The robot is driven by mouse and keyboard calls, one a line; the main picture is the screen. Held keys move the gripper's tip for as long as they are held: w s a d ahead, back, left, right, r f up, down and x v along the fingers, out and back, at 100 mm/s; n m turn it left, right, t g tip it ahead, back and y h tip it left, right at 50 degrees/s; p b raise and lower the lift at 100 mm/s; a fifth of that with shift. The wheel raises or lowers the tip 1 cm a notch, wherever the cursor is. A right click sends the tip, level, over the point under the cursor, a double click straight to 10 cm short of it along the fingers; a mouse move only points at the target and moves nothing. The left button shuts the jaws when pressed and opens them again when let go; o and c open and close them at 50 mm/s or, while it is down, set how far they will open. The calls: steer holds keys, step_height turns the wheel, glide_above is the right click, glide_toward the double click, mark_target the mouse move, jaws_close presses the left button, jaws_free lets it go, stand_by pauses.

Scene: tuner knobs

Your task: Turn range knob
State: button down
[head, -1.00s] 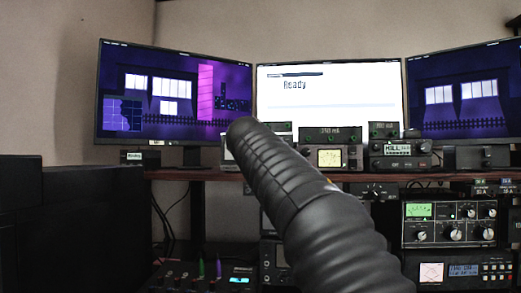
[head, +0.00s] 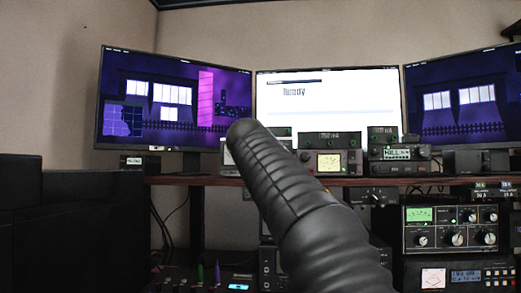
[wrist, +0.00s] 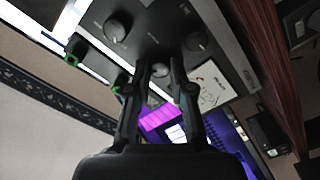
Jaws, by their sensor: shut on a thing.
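In the wrist view, a dark panel carries several round knobs. One small knob (wrist: 160,69) sits between the two fingers of my gripper (wrist: 161,64), which is shut on it. Other knobs on the panel stand to the upper left (wrist: 117,27) and to the right (wrist: 197,41). A white meter face (wrist: 209,88) lies right of the fingers. The labels are too blurred to read, so I cannot tell which knob is the range knob by its name. In the head view my arm hides my gripper and the held knob.
Green-tipped parts (wrist: 74,54) stick out left of the panel. In the head view, a shelf (head: 205,181) bears several small devices and three monitors (head: 328,105). A radio unit with a green display (head: 419,214) stands at lower right. Dark boxes (head: 80,215) fill the left.

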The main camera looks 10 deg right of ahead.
steer(key=shift+f, duration=0.1)
steer(key=c, duration=1.3)
jaws_free()
steer(key=v, duration=1.2)
